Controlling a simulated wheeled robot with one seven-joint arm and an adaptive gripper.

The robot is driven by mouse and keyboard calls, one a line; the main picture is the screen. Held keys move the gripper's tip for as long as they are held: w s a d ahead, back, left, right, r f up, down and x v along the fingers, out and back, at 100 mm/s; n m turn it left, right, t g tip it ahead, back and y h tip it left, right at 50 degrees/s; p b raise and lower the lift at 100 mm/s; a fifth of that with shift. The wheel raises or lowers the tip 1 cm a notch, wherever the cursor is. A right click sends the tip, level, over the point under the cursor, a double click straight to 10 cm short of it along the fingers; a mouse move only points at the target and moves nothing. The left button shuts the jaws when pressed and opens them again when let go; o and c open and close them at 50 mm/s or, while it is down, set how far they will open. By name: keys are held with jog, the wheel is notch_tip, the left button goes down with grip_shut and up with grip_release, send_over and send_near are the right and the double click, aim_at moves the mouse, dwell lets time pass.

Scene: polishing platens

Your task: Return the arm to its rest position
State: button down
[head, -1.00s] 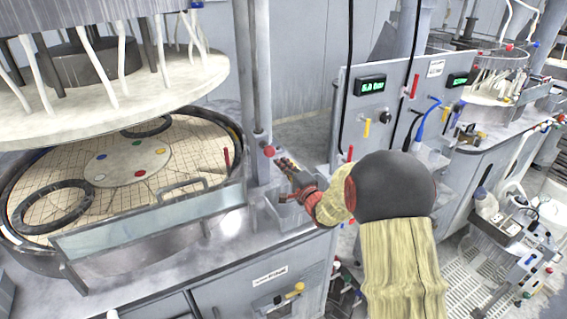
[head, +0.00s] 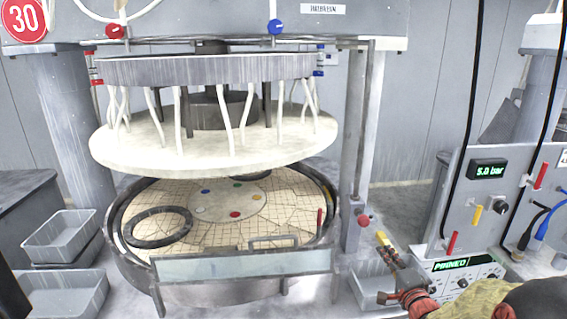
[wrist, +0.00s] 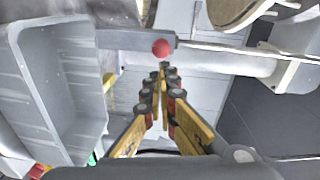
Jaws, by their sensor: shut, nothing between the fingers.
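My gripper (head: 384,242) is at the lower right of the head view, just right of the lower platen. Its fingers are shut with nothing between them. In the wrist view the closed yellow and dark fingers (wrist: 163,70) point up the picture. The gripper is over or beside a small grey bin (head: 368,292) by the machine's front right; contact cannot be told. In the wrist view a grey bin (wrist: 62,90) is at left. My forearm runs out of the head view at lower right.
The lower platen (head: 325,205) has a clear guard (head: 240,264) in front and the raised upper platen (head: 215,150) above. A post with a red knob (head: 363,221) stands near my gripper. A control panel (head: 490,215) is at right. Grey bins (head: 62,240) stand at far left.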

jog(key=s+a+r+n+g+h+b, duration=0.1)
jog(key=s+a+r+n+g, duration=0.25)
jog(key=s, duration=0.25)
jog(key=s+a+r+n+g+h, duration=0.1)
jog(key=s+a+r+n+g, duration=0.1)
jog(key=s+a+n+g, duration=0.25)
jog(key=s+a+f+n+g+y, duration=0.1)
jog(key=s+a+n, duration=0.3)
jog(key=s, duration=0.8)
jog(key=s+a+f+n+g+y+b, duration=0.1)
jog(key=s+a+n, duration=0.3)
jog(key=s, duration=0.8)
jog(key=shift+s+a+n+g, duration=0.3)
jog(key=shift+s+a+g, duration=0.05)
jog(key=shift+a+g, duration=0.4)
